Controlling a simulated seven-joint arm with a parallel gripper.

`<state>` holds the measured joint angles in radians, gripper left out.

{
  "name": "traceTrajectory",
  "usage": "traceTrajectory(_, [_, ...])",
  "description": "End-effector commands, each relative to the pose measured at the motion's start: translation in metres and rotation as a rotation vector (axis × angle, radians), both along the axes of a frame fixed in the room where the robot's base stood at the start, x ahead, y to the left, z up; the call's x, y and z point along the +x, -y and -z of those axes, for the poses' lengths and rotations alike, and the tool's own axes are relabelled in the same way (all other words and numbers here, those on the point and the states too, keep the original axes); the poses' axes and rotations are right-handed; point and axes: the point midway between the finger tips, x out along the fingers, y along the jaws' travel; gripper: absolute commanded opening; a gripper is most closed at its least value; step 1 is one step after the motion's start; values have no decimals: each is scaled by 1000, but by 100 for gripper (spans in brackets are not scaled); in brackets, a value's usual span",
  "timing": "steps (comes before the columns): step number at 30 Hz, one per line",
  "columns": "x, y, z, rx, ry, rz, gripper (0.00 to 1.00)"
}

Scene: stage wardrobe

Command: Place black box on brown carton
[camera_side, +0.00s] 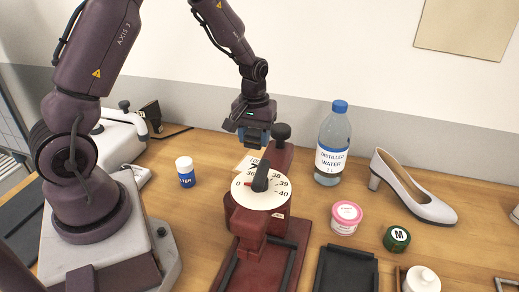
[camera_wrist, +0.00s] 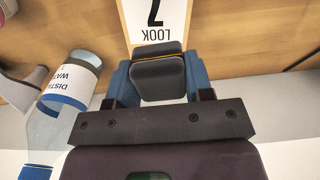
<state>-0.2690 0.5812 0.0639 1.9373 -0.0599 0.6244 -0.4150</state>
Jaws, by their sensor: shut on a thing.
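My gripper (camera_side: 256,140) hangs above and behind the round white dial in the side view. In the wrist view its blue fingers (camera_wrist: 158,78) are shut on a small black box (camera_wrist: 160,72) with a thin orange line near its top edge. The fingers hide the box in the side view. Past the box in the wrist view is a white label reading LOOK 7 on a tan-edged surface (camera_wrist: 157,20). A pale piece (camera_side: 246,165) shows behind the dial in the side view. I cannot tell whether this is the brown carton.
A red stand with a numbered dial (camera_side: 262,204) stands in front of my gripper. A water bottle (camera_side: 332,145), white shoe (camera_side: 412,190), pink jar (camera_side: 346,217) and green tin (camera_side: 397,239) are to the right. A small white-capped bottle (camera_side: 185,172) is left.

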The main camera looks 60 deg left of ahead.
Motion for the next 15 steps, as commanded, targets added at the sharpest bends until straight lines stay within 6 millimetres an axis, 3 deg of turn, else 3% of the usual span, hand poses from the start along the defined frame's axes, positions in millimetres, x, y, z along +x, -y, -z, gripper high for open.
traceTrajectory(8, [17, -6, 23, -1, -2, 0, 24])
traceTrajectory(15, [17, -5, 51, -1, -2, 1, 24])
